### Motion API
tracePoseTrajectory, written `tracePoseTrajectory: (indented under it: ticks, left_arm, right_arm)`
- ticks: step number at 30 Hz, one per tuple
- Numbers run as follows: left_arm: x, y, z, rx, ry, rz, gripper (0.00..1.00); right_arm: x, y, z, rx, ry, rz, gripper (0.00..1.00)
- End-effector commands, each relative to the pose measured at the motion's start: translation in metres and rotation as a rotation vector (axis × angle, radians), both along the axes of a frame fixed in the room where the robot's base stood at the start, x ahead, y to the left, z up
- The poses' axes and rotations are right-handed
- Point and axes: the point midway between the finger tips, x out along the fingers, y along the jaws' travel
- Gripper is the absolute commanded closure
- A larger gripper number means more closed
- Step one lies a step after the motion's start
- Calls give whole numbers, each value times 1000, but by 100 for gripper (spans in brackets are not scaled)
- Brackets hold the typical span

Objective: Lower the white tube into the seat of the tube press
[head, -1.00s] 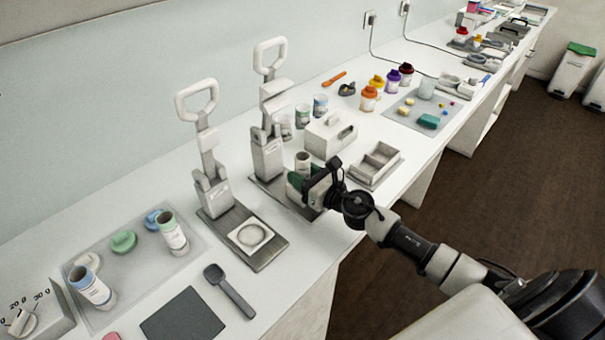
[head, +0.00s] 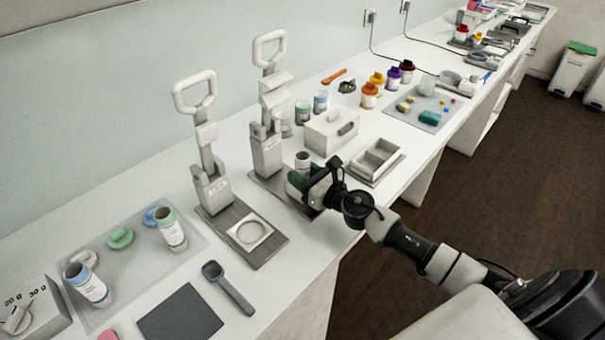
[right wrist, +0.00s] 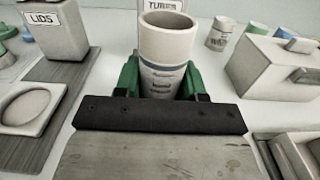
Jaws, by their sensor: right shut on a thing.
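The white tube (head: 303,160), open at the top and banded with a printed label, stands upright in my right gripper (head: 301,182). In the right wrist view the white tube (right wrist: 163,48) sits between the green fingers of the right gripper (right wrist: 161,84), which are shut on it. The tube press (head: 267,152), labelled TUBES in the wrist view (right wrist: 163,5), stands just behind the tube. The tube is over the front of its base. Its seat is hidden by the gripper and tube, so I cannot tell if the tube touches it. My left gripper is not in view.
The lid press (head: 211,190), with a round seat (head: 250,234), stands to the left. A white lidded box (head: 330,132) and a divided tray (head: 376,160) are to the right. A mat (head: 193,252) with tubes and lids lies at the left front.

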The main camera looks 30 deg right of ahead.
Motion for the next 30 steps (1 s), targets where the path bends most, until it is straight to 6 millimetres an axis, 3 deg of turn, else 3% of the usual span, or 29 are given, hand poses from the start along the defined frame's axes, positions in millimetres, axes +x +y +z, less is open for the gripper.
tracePoseTrajectory:
  ticks: [13, 14, 19, 30]
  left_arm:
    - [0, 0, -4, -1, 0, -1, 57]
    - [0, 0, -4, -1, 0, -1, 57]
    - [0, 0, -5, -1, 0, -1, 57]
    - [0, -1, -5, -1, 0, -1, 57]
  right_arm:
    - [-2, 1, -12, -4, 15, 4, 84]
    - [-3, 1, -12, -4, 15, 4, 59]
    - [-3, 2, -13, -5, 17, 6, 33]
    - [-3, 3, -14, -4, 18, 9, 30]
